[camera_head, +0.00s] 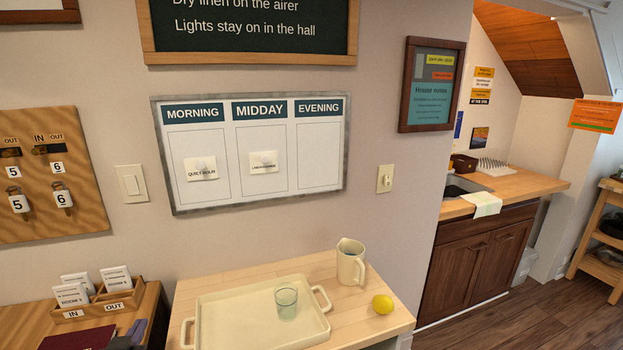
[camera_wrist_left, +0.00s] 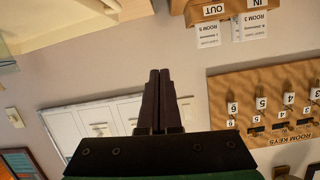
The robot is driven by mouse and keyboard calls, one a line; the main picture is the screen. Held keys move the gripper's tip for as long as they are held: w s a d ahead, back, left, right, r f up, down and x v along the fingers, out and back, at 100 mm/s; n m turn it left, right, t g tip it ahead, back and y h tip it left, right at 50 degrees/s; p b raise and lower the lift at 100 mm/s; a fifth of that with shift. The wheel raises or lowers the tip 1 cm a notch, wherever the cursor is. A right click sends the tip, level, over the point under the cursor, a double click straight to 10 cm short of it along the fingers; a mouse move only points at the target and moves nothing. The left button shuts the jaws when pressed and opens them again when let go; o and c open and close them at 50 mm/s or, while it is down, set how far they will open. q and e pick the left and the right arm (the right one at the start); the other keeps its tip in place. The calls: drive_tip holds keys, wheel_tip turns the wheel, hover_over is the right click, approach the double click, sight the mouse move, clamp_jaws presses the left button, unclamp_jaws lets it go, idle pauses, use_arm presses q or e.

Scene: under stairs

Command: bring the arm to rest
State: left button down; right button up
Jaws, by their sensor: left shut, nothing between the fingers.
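My left gripper (camera_wrist_left: 160,72) shows in the left wrist view, its two dark fingers pressed together with nothing between them. Its view is upside down, with the wall board (camera_wrist_left: 105,117), the key board (camera_wrist_left: 265,105) and the card box (camera_wrist_left: 215,10) around it. The fingers touch nothing that I can see. In the head view, small dark shapes at the lower left edge may be part of this gripper, but I cannot tell. My right gripper is in neither view.
A wooden table holds a cream tray (camera_head: 210,325) with a glass (camera_head: 286,302), a jug (camera_head: 351,262) and a lemon (camera_head: 383,304). At lower left, a card box (camera_head: 100,306) stands beside a dark red book (camera_head: 78,340). Open floor (camera_head: 510,325) lies at right.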

use_arm(q)
drive_tip(key=s+d+f+m+g+h, duration=0.25)
drive_tip(key=s+d+f+g, duration=0.35)
drive_tip(key=s, duration=0.4)
drive_tip(key=s+d+f+m+g+h, duration=0.25)
drive_tip(key=s+d+f+g, duration=0.25)
drive_tip(key=s+d+f, duration=0.4)
drive_tip(key=s+a+f+b, duration=0.1)
drive_tip(key=s+f+b, duration=0.15)
drive_tip(key=f, duration=1.25)
drive_tip(key=s+a+f+b, duration=0.15)
drive_tip(key=f+b, duration=0.25)
drive_tip(key=f, duration=1.1)
drive_tip(key=s+a+f+g+b, duration=0.1)
drive_tip(key=s+f+g+b, duration=0.1)
drive_tip(key=s+f, duration=1.3)
drive_tip(key=shift+s+a+f+b, duration=0.4)
drive_tip(key=shift+f+b, duration=0.1)
drive_tip(key=shift+b, duration=0.25)
